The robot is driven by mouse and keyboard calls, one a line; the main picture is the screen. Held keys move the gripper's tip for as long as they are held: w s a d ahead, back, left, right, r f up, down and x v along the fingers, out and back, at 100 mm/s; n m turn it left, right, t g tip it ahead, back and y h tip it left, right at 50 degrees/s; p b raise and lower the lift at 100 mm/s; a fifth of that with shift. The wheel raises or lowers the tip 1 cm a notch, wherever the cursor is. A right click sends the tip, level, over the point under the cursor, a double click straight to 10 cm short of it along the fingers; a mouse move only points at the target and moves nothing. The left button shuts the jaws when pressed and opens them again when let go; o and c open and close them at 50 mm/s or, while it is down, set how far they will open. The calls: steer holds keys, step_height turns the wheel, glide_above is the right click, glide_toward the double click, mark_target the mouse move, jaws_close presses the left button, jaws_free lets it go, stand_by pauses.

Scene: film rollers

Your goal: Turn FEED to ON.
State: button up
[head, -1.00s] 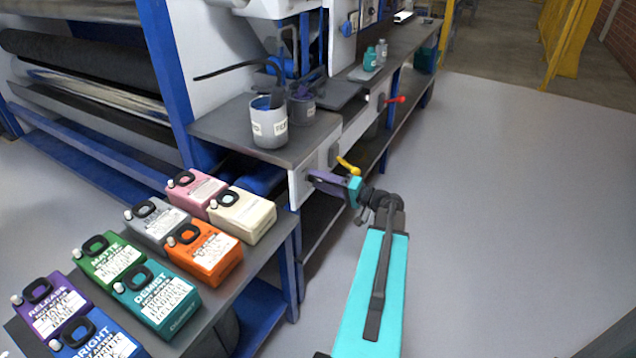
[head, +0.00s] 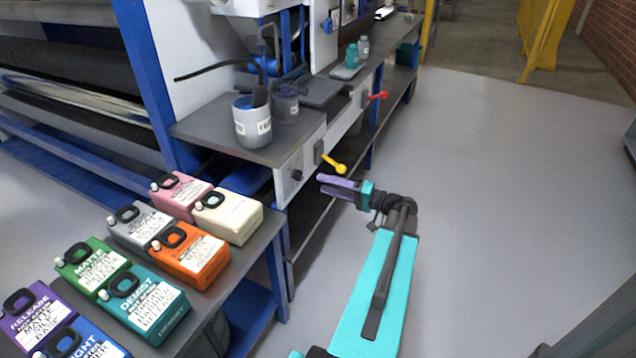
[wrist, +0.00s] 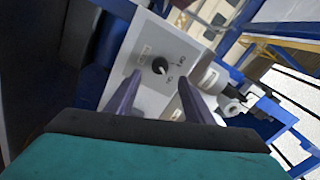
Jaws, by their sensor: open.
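A small black rotary knob (wrist: 160,66) sits on a pale panel, with a small label beside it and marks around it. The print is too small to read, so I cannot confirm it says FEED or tell the setting. The knob also shows in the head view (head: 297,174), on the front face of the grey bench. My gripper (head: 320,179), with purple fingers, is just right of the knob and apart from the panel. In the wrist view, my gripper (wrist: 160,78) is open and empty, and the knob appears between its fingertips.
A yellow lever (head: 334,164) is close above my gripper, on the same bench front. A red lever (head: 377,96) is farther back. Several labelled jugs, including an orange one (head: 190,255), stand on the low shelf at left. The floor at right is clear.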

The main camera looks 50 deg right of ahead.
steer(key=shift+v, duration=2.85)
